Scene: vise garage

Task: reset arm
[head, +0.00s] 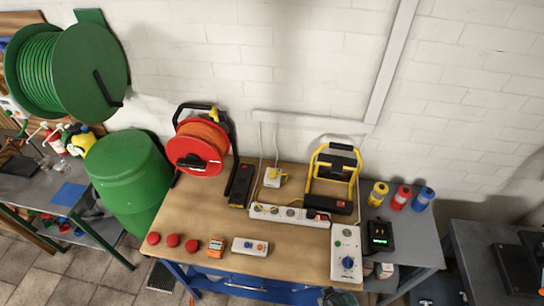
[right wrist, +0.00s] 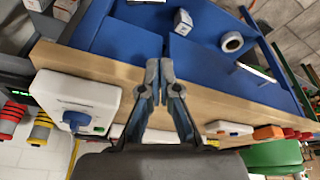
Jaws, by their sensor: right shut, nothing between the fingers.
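My right gripper (right wrist: 159,68) is shut and empty in the right wrist view, its two dark fingertips together in front of the workbench's wooden edge (right wrist: 95,68). In the head view a dark grey piece, likely the same gripper (head: 341,298), shows at the bottom edge, just in front of the workbench (head: 200,225). My left gripper is in neither view.
A white box with a blue knob (head: 346,253) stands near the front edge, close to my right gripper. A small control box (head: 250,246), red buttons (head: 172,240), a power strip (head: 280,213) and a cable reel (head: 198,148) share the bench.

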